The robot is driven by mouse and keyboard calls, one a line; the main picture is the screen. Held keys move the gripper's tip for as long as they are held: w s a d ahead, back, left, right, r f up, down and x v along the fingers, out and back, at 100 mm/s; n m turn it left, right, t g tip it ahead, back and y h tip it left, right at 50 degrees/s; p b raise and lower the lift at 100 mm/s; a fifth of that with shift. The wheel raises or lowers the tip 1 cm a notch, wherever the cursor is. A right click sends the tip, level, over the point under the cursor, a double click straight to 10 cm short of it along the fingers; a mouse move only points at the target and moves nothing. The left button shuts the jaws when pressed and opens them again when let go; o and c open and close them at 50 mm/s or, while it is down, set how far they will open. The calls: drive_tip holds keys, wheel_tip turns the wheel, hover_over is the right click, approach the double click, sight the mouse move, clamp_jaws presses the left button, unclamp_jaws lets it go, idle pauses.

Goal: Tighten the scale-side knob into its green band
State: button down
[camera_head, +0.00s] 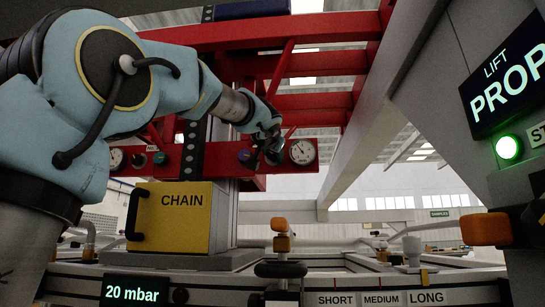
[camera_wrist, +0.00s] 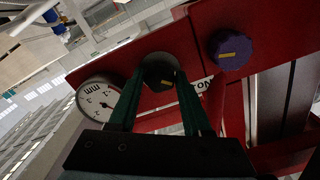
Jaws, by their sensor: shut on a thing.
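A dark grey knob (camera_wrist: 158,68) with a yellow mark sits on a red panel (camera_wrist: 118,66), between the round white gauge (camera_wrist: 100,100) and the purple knob (camera_wrist: 232,48). My gripper (camera_wrist: 160,80) has its two green fingers shut on the grey knob, one on each side. In the head view my gripper (camera_head: 273,146) is at the right end of the panel, just left of the white gauge (camera_head: 302,152), and largely hides the knob there. The gauge has a thin dark needle. I cannot make out a green band on it.
Another gauge (camera_head: 116,159) and a teal knob (camera_head: 159,158) are at the panel's left end. A yellow CHAIN box (camera_head: 170,218) stands below. Red beams (camera_head: 290,68) cross above. A lit LIFT sign (camera_head: 505,80) and green lamp (camera_head: 508,147) are at right.

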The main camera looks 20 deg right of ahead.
idle(0.3)
drive_tip(key=shift+c, duration=1.7)
unclamp_jaws()
drive_tip(key=b+v, duration=0.4)
drive_tip(key=v, duration=0.6)
drive_tip(key=shift+s+a, duration=0.15)
drive_tip(key=shift+s, duration=0.25)
